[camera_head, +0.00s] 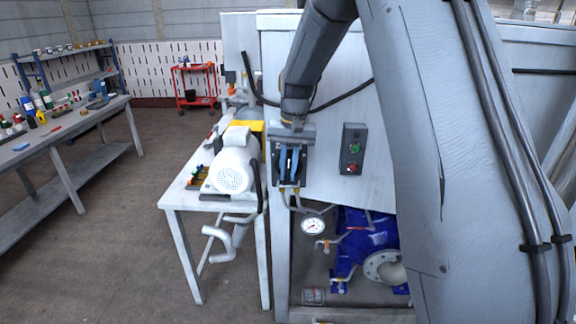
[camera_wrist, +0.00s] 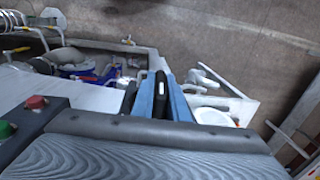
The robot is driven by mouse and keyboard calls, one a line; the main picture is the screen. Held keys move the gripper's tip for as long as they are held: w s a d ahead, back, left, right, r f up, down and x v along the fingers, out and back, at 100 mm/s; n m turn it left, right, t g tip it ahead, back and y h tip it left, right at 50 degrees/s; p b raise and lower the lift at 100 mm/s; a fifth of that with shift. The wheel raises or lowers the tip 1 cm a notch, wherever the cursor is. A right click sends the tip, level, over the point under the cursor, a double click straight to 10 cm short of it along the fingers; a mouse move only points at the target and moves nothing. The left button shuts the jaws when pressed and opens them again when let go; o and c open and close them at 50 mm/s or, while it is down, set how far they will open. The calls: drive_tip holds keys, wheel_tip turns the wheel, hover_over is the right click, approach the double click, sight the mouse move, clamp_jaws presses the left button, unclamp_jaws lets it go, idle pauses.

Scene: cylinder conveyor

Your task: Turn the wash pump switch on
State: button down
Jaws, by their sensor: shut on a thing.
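My gripper (camera_head: 289,172) is at the front of the grey cabinet panel (camera_head: 325,182), left of the button box. Its two blue fingers point downward in the head view. In the wrist view my gripper (camera_wrist: 160,88) has its blue fingers on both sides of a narrow black piece with a pale tip (camera_wrist: 160,78), and they are shut on it. This piece appears to be the switch handle, but its on or off position cannot be told. The wrist body and fingers hide most of what lies behind them.
A button box (camera_head: 354,148) with green and red buttons is just right of my gripper. A white motor (camera_head: 235,163) stands on a table at the left. A gauge (camera_head: 312,226) and a blue pump (camera_head: 365,240) are below. Floor is clear at left.

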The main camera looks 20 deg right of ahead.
sight(288, 156)
drive_tip(key=shift+s+f+g+h+p, duration=0.1)
drive_tip(key=shift+g+h+p, duration=0.2)
drive_tip(key=shift+h, duration=0.3)
drive_tip(key=c, duration=1.7)
unclamp_jaws()
drive_tip(key=shift+a, duration=0.1)
drive_tip(key=shift+c, duration=0.2)
drive_tip(key=shift+r, duration=0.25)
wheel_tip(288, 156, up, 7)
drive_tip(key=b, duration=0.3)
drive_tip(key=shift+r, duration=0.2)
